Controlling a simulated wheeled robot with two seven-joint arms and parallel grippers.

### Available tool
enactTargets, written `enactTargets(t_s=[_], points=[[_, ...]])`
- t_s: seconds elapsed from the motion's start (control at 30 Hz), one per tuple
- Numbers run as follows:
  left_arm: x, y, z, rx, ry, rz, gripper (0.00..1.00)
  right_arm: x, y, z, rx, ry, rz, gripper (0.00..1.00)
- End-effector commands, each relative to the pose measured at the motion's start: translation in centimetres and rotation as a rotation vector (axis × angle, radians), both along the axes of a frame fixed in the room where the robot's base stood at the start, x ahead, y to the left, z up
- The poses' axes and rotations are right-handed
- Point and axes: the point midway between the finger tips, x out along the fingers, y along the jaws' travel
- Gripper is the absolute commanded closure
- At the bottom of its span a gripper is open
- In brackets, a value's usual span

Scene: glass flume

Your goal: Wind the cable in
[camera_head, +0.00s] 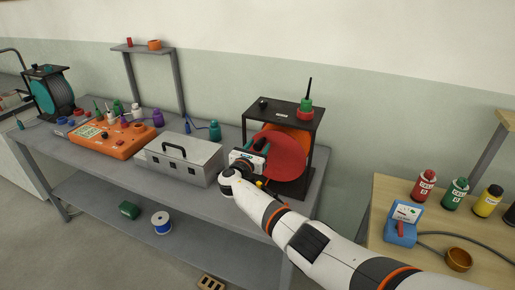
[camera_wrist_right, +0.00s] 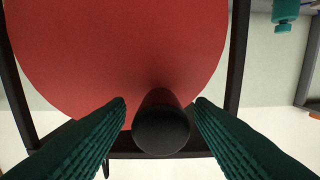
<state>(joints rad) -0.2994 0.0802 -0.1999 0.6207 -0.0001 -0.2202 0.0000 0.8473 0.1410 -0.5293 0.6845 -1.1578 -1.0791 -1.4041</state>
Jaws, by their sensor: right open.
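A cable reel with a red disc (camera_head: 292,158) stands in a black frame (camera_head: 310,117) at the right end of the grey bench. In the right wrist view the red disc (camera_wrist_right: 120,50) fills the upper middle. A dark round crank knob (camera_wrist_right: 162,130) sticks out from it toward the camera. My right gripper (camera_head: 262,148) is at the front of the disc. In the right wrist view its teal fingers (camera_wrist_right: 160,106) are open, one on each side of the knob, with gaps visible. The knob is hidden by my gripper in the head view. My left gripper is not in view.
A grey metal box (camera_head: 182,162) stands just left of my right gripper. An orange device (camera_head: 115,140) and another reel (camera_head: 48,95) are further left. A wooden table (camera_head: 390,190) with bottles and a blue meter (camera_head: 402,226) is on the right.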

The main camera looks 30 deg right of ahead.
Motion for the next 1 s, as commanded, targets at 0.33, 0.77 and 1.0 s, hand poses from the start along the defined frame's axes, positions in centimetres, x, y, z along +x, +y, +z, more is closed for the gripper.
enactTargets(t_s=[0.33, 0.77, 1.0], points=[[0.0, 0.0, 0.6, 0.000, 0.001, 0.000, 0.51, -2.0, 2.3, 0.0, 0.002, -0.001, 0.003, 0.51], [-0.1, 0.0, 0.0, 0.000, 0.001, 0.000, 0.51, -7.1, 8.4, -0.2, 0.001, 0.000, 0.002, 0.51], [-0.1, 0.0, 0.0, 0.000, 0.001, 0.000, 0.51, -7.8, 9.1, 0.0, 0.000, 0.001, -0.001, 0.51]])
